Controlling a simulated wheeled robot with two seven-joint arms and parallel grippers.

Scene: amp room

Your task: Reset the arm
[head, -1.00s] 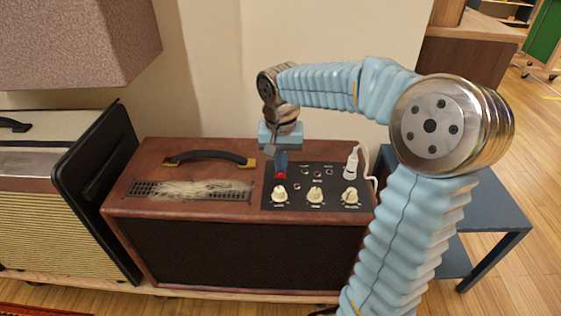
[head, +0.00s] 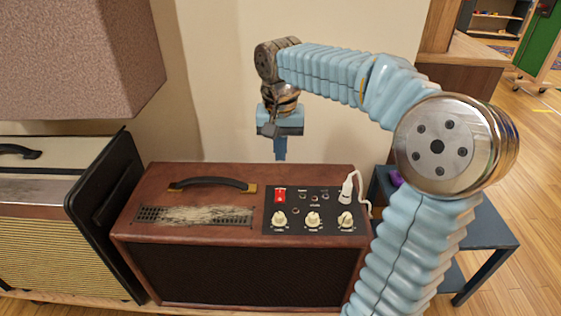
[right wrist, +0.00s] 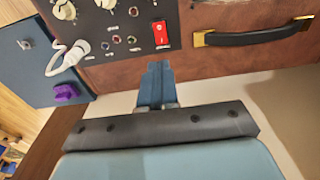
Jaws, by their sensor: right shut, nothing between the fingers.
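My right gripper (head: 280,158) hangs above the back edge of the brown amp (head: 240,270) in the head view. Its fingers are shut, point down and hold nothing. It is apart from the amp and its control panel (head: 315,226). In the right wrist view the closed blue fingers (right wrist: 157,68) point toward the panel, which has a red switch (right wrist: 160,33) and cream knobs. The red switch (head: 280,195) shows uncovered in the head view. My left gripper is not in view.
A white plug with a cable (head: 347,190) stands in the panel's right side. A black handle (head: 212,183) is on the amp top. A cream amp (head: 50,200) stands left, under a large speckled box (head: 80,60). A dark side table (head: 485,230) holding a purple object (right wrist: 66,92) stands right.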

